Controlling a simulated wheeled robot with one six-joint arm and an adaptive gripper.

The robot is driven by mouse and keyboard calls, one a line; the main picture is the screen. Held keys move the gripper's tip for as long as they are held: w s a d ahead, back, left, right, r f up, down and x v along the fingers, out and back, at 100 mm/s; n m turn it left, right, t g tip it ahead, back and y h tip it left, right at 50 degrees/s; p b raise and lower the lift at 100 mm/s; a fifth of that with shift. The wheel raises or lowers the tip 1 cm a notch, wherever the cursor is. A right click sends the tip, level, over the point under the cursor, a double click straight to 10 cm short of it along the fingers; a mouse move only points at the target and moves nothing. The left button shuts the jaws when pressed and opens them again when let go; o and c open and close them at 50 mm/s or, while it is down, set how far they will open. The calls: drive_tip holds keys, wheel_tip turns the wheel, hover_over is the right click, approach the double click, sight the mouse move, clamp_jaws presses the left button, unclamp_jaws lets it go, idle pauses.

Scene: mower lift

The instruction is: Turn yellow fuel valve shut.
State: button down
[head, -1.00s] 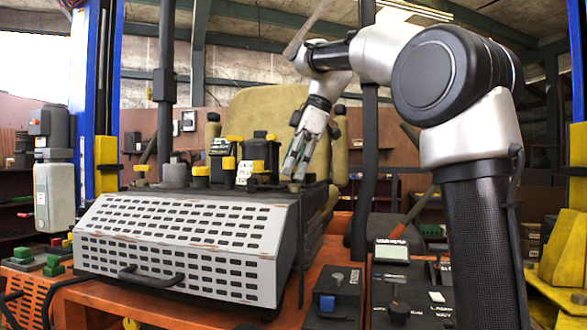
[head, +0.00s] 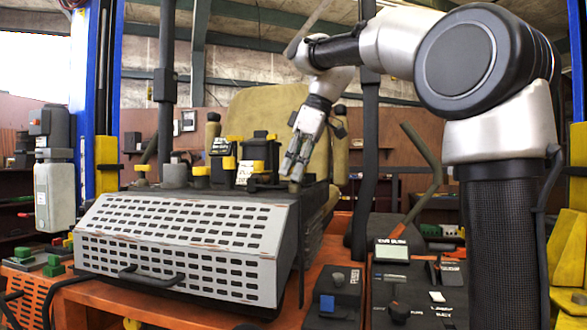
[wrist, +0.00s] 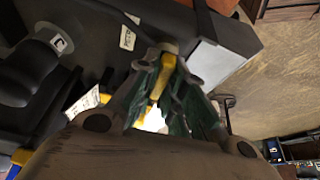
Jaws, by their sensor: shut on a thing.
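The yellow fuel valve (wrist: 161,78) shows in the wrist view as a narrow yellow handle between my fingers, with a grey round end at its far tip. My gripper (wrist: 163,92) is shut on it, with the green-lined fingers on either side. In the head view my gripper (head: 293,172) points down at the right rear of the mower's engine housing, just above its dark top. The valve is hidden behind the fingers there, so its angle cannot be told from that view.
The perforated grey cover (head: 185,245) fills the front of the mower. Several yellow caps, a dark canister (head: 263,150) and an upright pipe (head: 165,90) stand left of my gripper. The tan seat (head: 262,110) is behind. A control panel (head: 391,250) sits at lower right.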

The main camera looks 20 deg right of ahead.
drive_tip(key=shift+m, duration=0.6)
drive_tip(key=c, duration=1.5)
unclamp_jaws()
drive_tip(key=v, duration=1.2)
drive_tip(key=shift+s, duration=0.25)
